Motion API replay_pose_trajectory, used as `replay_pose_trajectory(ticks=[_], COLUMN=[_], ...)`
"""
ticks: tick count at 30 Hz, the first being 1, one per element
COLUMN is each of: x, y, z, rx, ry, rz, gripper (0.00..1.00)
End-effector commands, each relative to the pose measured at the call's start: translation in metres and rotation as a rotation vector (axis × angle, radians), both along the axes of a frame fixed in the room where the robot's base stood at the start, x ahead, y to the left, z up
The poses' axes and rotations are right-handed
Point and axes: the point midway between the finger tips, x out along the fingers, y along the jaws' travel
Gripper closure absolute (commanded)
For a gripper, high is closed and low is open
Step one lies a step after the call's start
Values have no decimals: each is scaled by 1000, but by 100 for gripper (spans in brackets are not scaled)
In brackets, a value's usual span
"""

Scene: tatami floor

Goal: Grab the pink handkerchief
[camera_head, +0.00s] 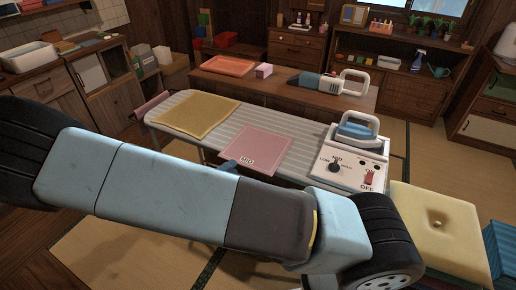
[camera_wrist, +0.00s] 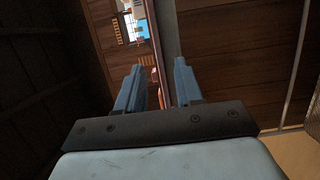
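The pink handkerchief (camera_head: 256,150) lies flat on the striped ironing board (camera_head: 190,100), with a "MID" label near its lower edge. A yellow cloth (camera_head: 198,116) lies to its left on the same board. My gripper (camera_wrist: 159,66) shows in the wrist view with its two blue fingers apart and nothing held between them. The handkerchief cannot be made out in the wrist view.
A white control panel (camera_head: 350,168) with an iron (camera_head: 357,130) stands right of the handkerchief. A yellow cushioned stool (camera_head: 435,222) is at right.

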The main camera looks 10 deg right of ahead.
Motion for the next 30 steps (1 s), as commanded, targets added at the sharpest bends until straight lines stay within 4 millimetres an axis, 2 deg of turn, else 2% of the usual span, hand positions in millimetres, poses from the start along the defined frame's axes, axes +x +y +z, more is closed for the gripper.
replay_pose_trajectory(ticks=[6, 14, 25, 30], x=[15, 18, 17, 17], y=[-25, -28, -28, -28], z=[-1, -1, -1, -1], rx=[-1, 0, 0, 1], ry=[0, 0, 0, 1], rz=[-1, 1, 0, 0], gripper=[64, 64, 98, 100])
